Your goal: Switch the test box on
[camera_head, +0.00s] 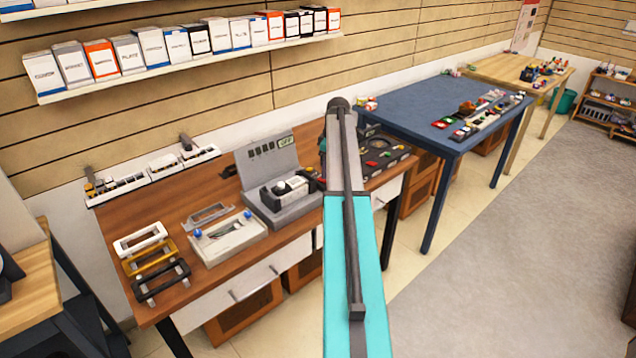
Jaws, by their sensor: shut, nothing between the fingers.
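The test box (255,168) appears to be the grey unit at the back right of the brown workbench. Its upright back panel has a row of small dark marks and a small greenish display (287,142) that seems to read OFF. A black-and-white device (291,187) rests on its grey base. I cannot make out a switch at this size. My turquoise and grey arm rises through the middle of the view, just right of the test box. My gripper is not in view; the arm may be hiding it.
On the brown workbench (205,190) are a pale tray (228,240), several handle-like frames (162,273) at the front left, and a dark tray (385,160) partly behind my arm. A blue table (425,107) stands further right. A shelf of boxes (200,66) hangs above. Floor is clear at right.

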